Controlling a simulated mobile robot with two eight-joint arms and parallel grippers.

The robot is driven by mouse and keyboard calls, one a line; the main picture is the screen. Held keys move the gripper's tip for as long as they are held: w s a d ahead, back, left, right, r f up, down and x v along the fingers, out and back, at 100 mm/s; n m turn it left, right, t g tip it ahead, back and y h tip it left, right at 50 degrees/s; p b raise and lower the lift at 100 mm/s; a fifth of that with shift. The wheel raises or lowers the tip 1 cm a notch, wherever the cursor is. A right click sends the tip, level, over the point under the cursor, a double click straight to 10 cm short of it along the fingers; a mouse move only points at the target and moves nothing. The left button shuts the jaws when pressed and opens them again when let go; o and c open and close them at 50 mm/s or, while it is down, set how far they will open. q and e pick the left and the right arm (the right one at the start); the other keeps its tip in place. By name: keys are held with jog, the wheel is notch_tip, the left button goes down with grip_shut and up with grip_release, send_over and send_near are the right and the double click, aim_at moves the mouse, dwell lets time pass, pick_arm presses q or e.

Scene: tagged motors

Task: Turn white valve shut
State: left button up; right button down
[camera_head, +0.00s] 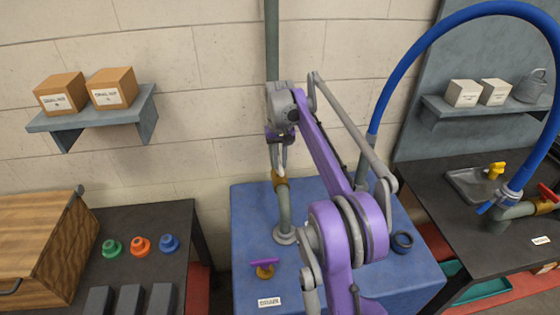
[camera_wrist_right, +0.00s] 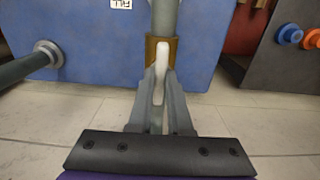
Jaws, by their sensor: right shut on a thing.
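The white valve handle (camera_wrist_right: 161,64) shows in the wrist view, in front of the brass valve body (camera_wrist_right: 155,50) on a grey pipe (camera_wrist_right: 165,18). My right gripper (camera_wrist_right: 155,97) is shut on this handle, with a finger on each side of it. In the head view the brass valve body (camera_head: 281,184) sits on the upright pipe above the blue cabinet. My right gripper (camera_head: 279,150) is just above it there, and the purple arm hides part of the cabinet. My left gripper is not in view.
A purple-handled valve (camera_head: 264,265) and a dark ring (camera_head: 402,241) are on the blue cabinet (camera_head: 250,220). Several coloured knobs (camera_head: 140,245) stand on the left table. A thick blue hose (camera_head: 400,70) arches over the right counter, near a red-handled valve (camera_head: 549,195).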

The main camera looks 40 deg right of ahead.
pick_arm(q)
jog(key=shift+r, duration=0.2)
pick_arm(e)
jog(key=shift+n, duration=0.3)
jog(key=n+p, duration=0.1)
jog(key=n, duration=0.2)
jog(key=shift+r+n+p, duration=0.1)
jog(key=shift+n+p, duration=0.2)
jog(key=shift+p, duration=0.05)
jog(key=n+p, duration=0.1)
jog(key=n, duration=0.3)
jog(key=shift+n, duration=0.3)
jog(key=n+p, duration=0.1)
jog(key=n, duration=0.3)
jog(key=shift+n, duration=0.3)
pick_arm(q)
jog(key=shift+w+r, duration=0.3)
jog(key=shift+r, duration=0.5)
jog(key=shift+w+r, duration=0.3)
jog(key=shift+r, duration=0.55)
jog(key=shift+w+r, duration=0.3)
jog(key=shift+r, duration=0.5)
pick_arm(e)
jog(key=shift+n, duration=2.2)
jog(key=c, duration=0.8)
grip_release()
jog(key=shift+c, duration=0.2)
